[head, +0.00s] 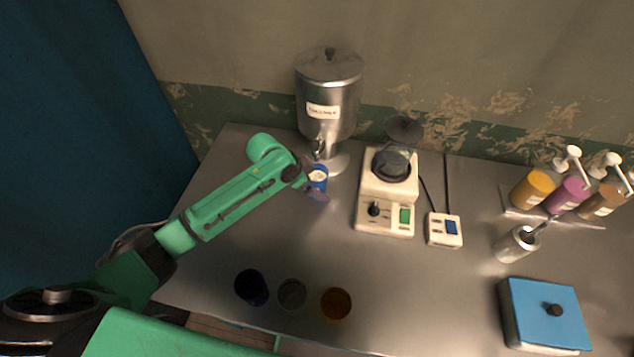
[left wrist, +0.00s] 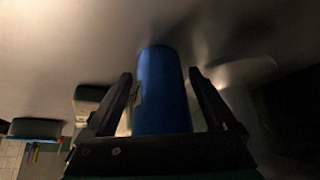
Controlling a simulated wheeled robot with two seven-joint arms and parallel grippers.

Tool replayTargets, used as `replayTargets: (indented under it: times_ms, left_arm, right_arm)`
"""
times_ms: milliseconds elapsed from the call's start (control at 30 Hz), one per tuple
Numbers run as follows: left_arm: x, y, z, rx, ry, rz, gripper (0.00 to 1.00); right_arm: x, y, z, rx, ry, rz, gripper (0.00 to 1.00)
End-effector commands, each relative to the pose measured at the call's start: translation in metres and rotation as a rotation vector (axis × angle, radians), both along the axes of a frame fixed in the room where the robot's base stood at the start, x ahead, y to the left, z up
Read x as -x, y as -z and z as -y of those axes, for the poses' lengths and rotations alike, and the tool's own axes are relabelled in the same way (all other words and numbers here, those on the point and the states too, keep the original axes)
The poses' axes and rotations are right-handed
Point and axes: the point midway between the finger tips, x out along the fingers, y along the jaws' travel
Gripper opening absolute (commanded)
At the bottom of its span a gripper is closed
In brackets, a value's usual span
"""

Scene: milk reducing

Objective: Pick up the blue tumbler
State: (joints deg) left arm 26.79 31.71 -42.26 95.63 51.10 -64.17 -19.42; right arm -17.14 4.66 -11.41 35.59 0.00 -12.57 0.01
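The blue tumbler (head: 317,178) stands on the metal table under the dispenser's tap, and its top looks whitish from above. In the left wrist view the blue tumbler (left wrist: 163,90) appears as a tall blue cylinder between the two dark fingers. My left gripper (head: 314,188) is at the tumbler, partly hidden by my own wrist in the head view. In the left wrist view my left gripper (left wrist: 160,73) is open, with a finger on each side of the tumbler and narrow gaps visible. My right gripper is not in view.
The steel dispenser (head: 329,100) stands just behind the tumbler. A cream hot-plate device (head: 386,215) is to the right. A dark blue cup (head: 251,288), a grey cup (head: 292,294) and an amber cup (head: 336,304) stand near the front edge. A blue box (head: 545,312) is front right.

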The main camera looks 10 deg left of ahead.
Motion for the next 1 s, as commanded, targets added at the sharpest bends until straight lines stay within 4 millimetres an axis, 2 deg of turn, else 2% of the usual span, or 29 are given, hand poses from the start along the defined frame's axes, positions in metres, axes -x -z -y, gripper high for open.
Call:
replayTargets:
  times_ms: [33,167,200,500,700,1000]
  left_arm:
    - [0.0,0.0,0.0,0.0,0.0,0.0,0.66]
    - [0.0,0.0,0.0,0.0,-0.001,0.0,0.16]
    - [0.0,0.0,0.0,0.0,-0.001,0.0,0.01]
    - [-0.001,-0.002,0.0,0.001,-0.001,0.002,0.0]
    - [-0.001,-0.013,0.0,0.001,0.001,0.004,0.0]
    - [0.02,-0.01,-0.031,-0.001,-0.002,-0.001,0.0]
  right_arm:
    - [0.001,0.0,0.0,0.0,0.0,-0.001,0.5]
    - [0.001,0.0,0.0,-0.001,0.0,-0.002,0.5]
    - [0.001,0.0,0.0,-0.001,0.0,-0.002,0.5]
    - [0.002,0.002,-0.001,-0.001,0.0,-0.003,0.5]
    - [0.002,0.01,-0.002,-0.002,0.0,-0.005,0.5]
    - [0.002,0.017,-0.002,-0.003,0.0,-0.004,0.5]
